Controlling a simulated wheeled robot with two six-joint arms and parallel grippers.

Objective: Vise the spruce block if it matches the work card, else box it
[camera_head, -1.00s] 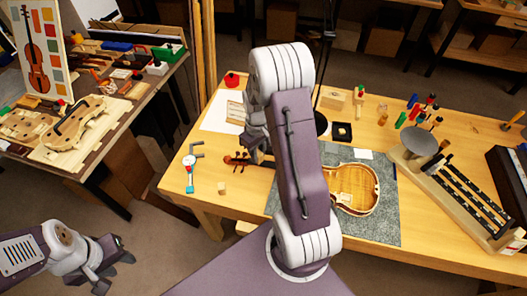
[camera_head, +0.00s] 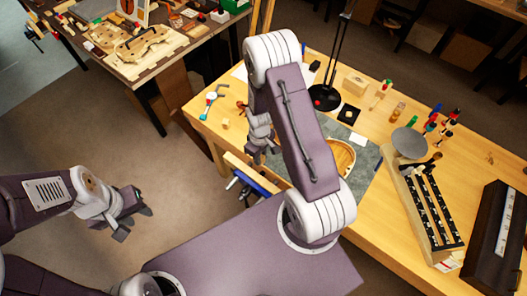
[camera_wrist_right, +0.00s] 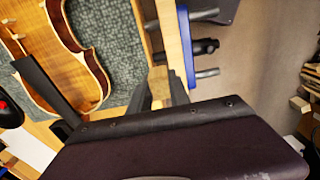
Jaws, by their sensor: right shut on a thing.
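My right gripper (camera_wrist_right: 160,92) is shut on a small pale wood block (camera_wrist_right: 159,82), which looks like the spruce block. In the head view the right gripper (camera_head: 258,152) hangs near the bench's front edge, and the block cannot be made out there. The vise, with blue metal and a wooden jaw (camera_head: 252,175), is at the front edge just below that gripper. In the right wrist view the vise's blue part (camera_wrist_right: 187,50) and steel rods lie just beyond the block. My left gripper (camera_head: 130,215) is empty and open over the floor. The work card's markings are not readable.
A violin body (camera_wrist_right: 50,50) lies on a grey mat (camera_wrist_right: 112,45) beside the right gripper. A small wooden cube (camera_head: 226,123), a black lamp (camera_head: 325,97), a pale block-like box (camera_head: 355,83) and a rack (camera_head: 425,205) are on the bench (camera_head: 470,150).

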